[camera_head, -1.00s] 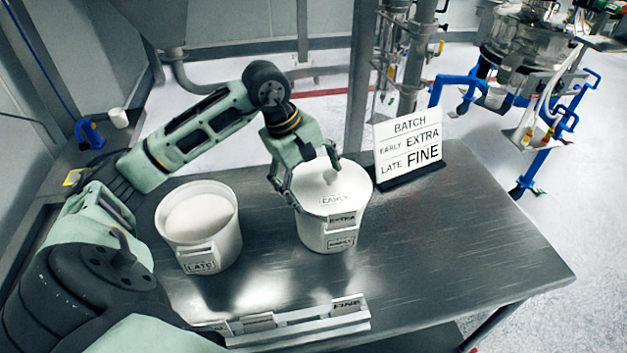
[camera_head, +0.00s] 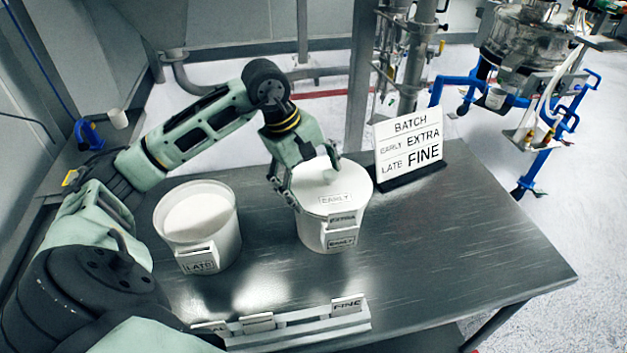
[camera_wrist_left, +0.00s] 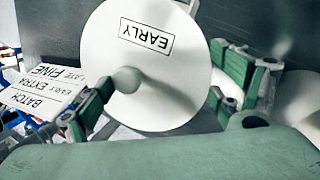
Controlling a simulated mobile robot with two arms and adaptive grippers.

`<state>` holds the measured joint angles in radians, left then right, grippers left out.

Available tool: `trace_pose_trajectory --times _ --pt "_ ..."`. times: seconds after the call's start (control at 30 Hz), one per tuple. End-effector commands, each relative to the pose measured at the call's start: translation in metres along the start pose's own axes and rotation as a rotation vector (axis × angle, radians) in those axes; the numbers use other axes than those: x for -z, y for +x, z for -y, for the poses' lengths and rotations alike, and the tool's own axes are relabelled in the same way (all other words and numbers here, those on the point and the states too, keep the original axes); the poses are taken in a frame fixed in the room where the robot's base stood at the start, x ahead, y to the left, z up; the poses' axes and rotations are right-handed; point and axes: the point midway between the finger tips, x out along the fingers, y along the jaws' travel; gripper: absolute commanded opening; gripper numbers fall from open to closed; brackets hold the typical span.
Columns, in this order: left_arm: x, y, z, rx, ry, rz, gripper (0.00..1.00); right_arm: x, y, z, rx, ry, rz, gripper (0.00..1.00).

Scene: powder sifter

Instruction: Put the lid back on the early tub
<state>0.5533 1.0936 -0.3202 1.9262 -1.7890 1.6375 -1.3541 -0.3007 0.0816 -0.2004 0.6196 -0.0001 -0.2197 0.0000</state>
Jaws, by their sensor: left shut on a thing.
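The early tub (camera_head: 315,233) is a white bucket on the steel table, with "EXTRA" and "EARLY" plates on its front. Its white round lid (camera_head: 348,184), marked "EARLY" and with a small knob, covers its mouth. I cannot tell if it is fully seated. My left gripper (camera_head: 312,182) is over the lid, shut on it, with one finger down its left side and the other by the far side. In the left wrist view the lid (camera_wrist_left: 165,75) lies between the fingers (camera_wrist_left: 160,98), with its knob near the left finger. My right gripper is not in view.
The late tub (camera_head: 226,240), open with white powder inside, stands to the left. A rack (camera_head: 300,328) with label plates lies at the front edge. A batch sign (camera_head: 410,143) stands behind right. The table's right side (camera_head: 470,250) is clear.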

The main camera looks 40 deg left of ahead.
Motion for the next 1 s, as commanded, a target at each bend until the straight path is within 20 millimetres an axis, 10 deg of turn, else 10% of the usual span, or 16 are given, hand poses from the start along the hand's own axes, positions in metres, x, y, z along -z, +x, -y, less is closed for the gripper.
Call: trace_pose_trajectory --times 1.0 --pt "-0.0004 0.0003 -0.0001 0.000 0.000 0.001 0.60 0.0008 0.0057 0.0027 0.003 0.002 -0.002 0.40"
